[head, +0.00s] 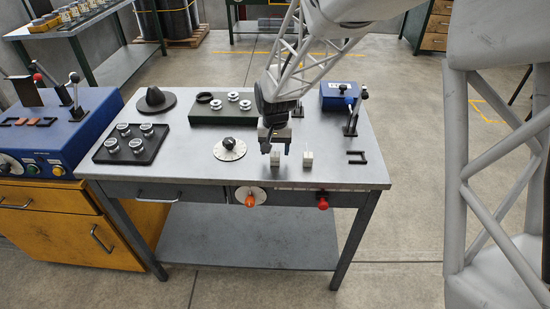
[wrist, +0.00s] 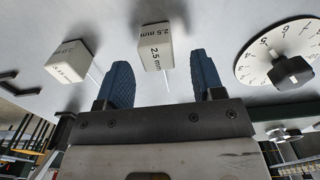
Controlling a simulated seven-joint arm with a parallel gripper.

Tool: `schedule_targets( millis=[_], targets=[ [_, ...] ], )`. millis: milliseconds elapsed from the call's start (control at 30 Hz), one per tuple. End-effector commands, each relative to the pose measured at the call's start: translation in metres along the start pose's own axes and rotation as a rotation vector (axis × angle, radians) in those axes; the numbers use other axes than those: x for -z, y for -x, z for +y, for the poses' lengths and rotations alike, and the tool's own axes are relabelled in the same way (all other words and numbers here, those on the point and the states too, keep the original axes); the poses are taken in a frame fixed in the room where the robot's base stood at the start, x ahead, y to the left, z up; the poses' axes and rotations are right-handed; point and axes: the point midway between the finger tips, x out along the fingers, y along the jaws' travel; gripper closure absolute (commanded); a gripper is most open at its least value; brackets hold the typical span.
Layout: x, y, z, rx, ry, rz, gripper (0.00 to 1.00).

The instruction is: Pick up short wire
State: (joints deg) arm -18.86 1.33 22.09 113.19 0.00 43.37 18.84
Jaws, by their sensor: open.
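Two small white blocks stand near the front edge of the table, each with a thin pale wire sticking out. The left block (head: 275,160) is just below my gripper (head: 275,149). In the wrist view this block (wrist: 155,52) reads "2.5 mm", and its wire (wrist: 166,80) points toward the gap between my fingers (wrist: 163,82). My gripper is open, with nothing between the fingertips. The second block (head: 308,160) stands to the right in the head view and on the left in the wrist view (wrist: 70,62). I cannot tell which wire is shorter.
A white dial (head: 230,149) with a black knob lies left of the blocks. A black bracket (head: 357,157) lies to the right, near a black lever (head: 352,118). A black tray (head: 108,149) and a green box (head: 207,116) stand farther left and back.

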Motion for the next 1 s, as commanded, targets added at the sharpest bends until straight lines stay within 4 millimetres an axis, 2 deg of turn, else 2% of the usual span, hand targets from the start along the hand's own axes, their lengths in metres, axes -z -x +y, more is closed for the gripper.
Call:
schedule_targets(
  millis=[100,267,833,1000],
  targets=[
    [0.000,-0.014,0.000,-0.001,0.000,-0.002,0.38],
    [0.000,-0.024,0.000,0.000,0.000,0.000,0.38],
    [0.000,-0.025,0.000,0.000,0.000,0.000,0.38],
    [0.000,-0.025,0.000,0.000,0.000,0.000,0.64]
  ],
)
